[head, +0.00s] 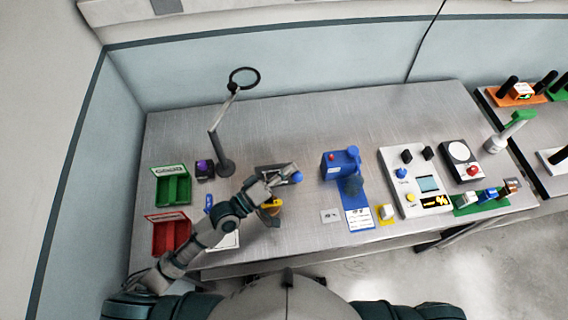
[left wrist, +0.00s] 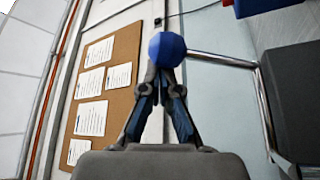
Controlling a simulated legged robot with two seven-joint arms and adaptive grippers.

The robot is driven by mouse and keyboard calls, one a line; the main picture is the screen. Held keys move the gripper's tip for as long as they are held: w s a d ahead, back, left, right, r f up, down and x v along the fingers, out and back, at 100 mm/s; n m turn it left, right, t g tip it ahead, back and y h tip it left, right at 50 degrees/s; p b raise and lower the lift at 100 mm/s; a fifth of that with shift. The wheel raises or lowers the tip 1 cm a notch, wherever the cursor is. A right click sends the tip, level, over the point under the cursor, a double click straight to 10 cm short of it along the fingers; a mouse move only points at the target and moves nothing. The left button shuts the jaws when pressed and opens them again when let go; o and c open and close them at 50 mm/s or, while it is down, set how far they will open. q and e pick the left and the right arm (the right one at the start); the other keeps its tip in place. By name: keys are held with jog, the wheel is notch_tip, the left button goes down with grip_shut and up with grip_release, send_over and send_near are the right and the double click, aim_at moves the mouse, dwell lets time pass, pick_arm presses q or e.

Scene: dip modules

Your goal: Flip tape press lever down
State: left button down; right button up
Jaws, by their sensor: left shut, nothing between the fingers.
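The tape press is a dark grey block (head: 268,170) near the middle of the bench in the head view, partly hidden by my left gripper. It fills the right side of the left wrist view (left wrist: 293,100). Its lever is a bent metal rod (left wrist: 222,58) ending in a blue ball knob (left wrist: 167,48). The knob also shows in the head view (head: 297,177). My left gripper (head: 291,169) is shut and empty, with its fingertips right at the knob. In the left wrist view the knob covers the fingertips; I cannot tell whether they touch. My right gripper is not in view.
A blue machine (head: 338,168) with a red button stands to the right. A tan roll (head: 271,208) with a yellow part lies under my left forearm. A magnifier lamp (head: 222,166), a green bin (head: 173,190) and a red bin (head: 170,236) stand left. A white panel (head: 405,205) lies right.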

pick_arm(q)
jog(key=shift+s+f, duration=0.25)
jog(key=shift+f, duration=0.05)
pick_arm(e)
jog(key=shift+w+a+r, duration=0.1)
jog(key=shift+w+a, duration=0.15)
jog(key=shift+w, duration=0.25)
pick_arm(q)
jog(key=shift+a, duration=0.15)
jog(key=shift+r, duration=0.1)
notch_tip(320, 180, up, 10)
jog(key=shift+a, duration=0.3)
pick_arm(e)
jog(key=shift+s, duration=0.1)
pick_arm(q)
jog(key=shift+w+d, duration=0.15)
jog(key=shift+d, duration=0.05)
